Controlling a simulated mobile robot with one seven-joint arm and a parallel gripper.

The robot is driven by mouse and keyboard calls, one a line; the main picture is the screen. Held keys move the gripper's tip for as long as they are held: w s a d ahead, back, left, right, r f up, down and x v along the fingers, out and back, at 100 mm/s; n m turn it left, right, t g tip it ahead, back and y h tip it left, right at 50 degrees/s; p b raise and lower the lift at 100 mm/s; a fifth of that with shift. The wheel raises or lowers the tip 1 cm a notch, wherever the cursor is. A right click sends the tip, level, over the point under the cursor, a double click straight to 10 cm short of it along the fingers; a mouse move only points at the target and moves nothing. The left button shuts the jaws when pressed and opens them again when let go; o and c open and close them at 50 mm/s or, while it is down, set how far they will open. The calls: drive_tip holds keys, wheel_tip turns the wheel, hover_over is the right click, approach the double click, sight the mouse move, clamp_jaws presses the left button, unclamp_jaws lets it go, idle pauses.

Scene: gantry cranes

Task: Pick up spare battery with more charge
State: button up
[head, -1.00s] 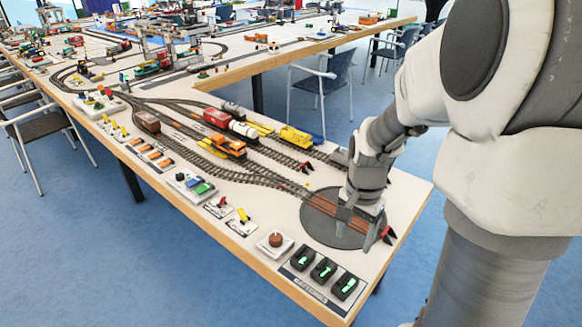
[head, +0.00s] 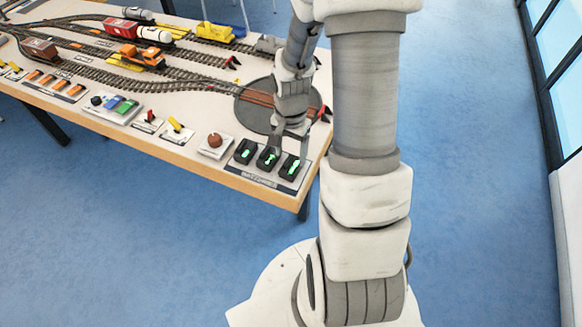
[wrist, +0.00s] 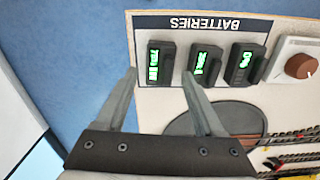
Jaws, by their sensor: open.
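Three black batteries with green displays stand in a row on a plate labelled BATTERIES (head: 258,178). In the wrist view the left battery (wrist: 161,62) shows the largest lit bar. The middle battery (wrist: 206,62) shows a smaller one, and the right battery (wrist: 245,64) seems to read near zero; the inverted digits are hard to read. In the head view the rightmost battery (head: 290,167) is nearest my gripper (head: 290,152). My gripper (wrist: 159,74) is open and empty, its fingertips to either side of the left battery in the wrist view; contact cannot be told.
A brown round knob on a white base (head: 214,146) stands beside the batteries. The dark turntable (head: 252,110) lies behind them, with tracks and train cars beyond. The table's front edge is close to the batteries. Blue floor is clear in front.

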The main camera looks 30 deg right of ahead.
sight(291, 165)
wheel_tip(291, 165, down, 5)
drive_tip(key=shift+w+d+r+b, duration=0.1)
drive_tip(key=shift+w+d+b, duration=0.05)
drive_tip(key=shift+b, duration=0.25)
drive_tip(key=shift+c, duration=0.3)
clamp_jaws()
